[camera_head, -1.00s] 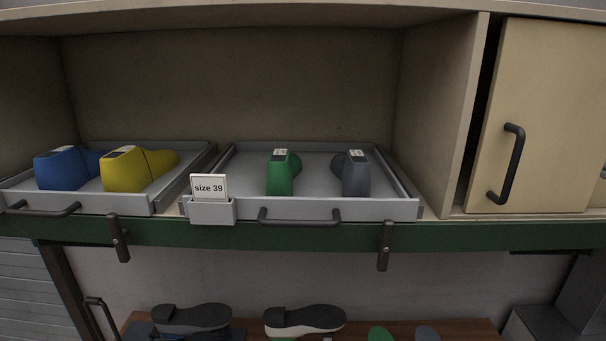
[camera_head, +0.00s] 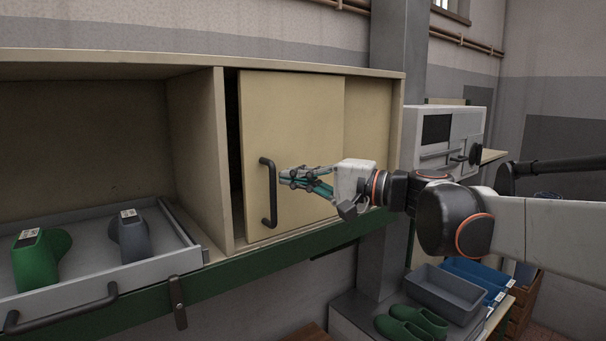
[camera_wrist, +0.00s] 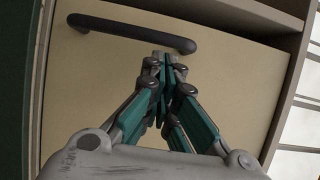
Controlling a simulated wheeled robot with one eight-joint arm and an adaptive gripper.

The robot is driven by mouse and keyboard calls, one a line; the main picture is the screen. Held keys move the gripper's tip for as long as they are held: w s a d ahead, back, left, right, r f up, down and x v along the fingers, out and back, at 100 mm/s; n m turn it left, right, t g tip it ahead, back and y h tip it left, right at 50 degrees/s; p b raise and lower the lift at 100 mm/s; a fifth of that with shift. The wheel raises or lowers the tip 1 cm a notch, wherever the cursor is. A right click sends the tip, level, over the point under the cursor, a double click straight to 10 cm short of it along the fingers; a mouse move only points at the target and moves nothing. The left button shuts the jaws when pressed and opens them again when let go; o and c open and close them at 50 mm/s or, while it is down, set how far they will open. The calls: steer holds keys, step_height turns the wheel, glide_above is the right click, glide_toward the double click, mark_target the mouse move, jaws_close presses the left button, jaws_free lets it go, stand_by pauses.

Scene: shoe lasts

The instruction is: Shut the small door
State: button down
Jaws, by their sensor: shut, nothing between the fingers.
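The small door (camera_head: 300,130) is a cream sliding-type panel at the right end of the cabinet in the head view. A dark gap shows along its left edge, beside the divider. Its dark bar handle (camera_head: 269,192) stands upright near that left edge. My gripper (camera_head: 284,178) is shut and empty, just right of the handle, in front of the door. In the wrist view the door (camera_wrist: 80,85) fills most of the picture, and the handle (camera_wrist: 130,30) lies just beyond my fingertips (camera_wrist: 164,58). Whether the fingertips touch the handle or door I cannot tell.
A grey tray (camera_head: 95,286) with a green last (camera_head: 40,260) and a grey last (camera_head: 130,236) is left of the divider (camera_head: 222,160). A grey bin (camera_head: 447,290) and green shoes (camera_head: 412,325) are below right. A white machine (camera_head: 445,135) stands behind my arm.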

mark_target(275, 180)
steer(key=shift+w+a, duration=0.1)
steer(key=shift+a, duration=0.1)
steer(key=s+a, duration=0.2)
steer(key=a, duration=0.1)
steer(key=shift+s, duration=0.25)
steer(key=shift+w, duration=0.1)
stand_by(0.3)
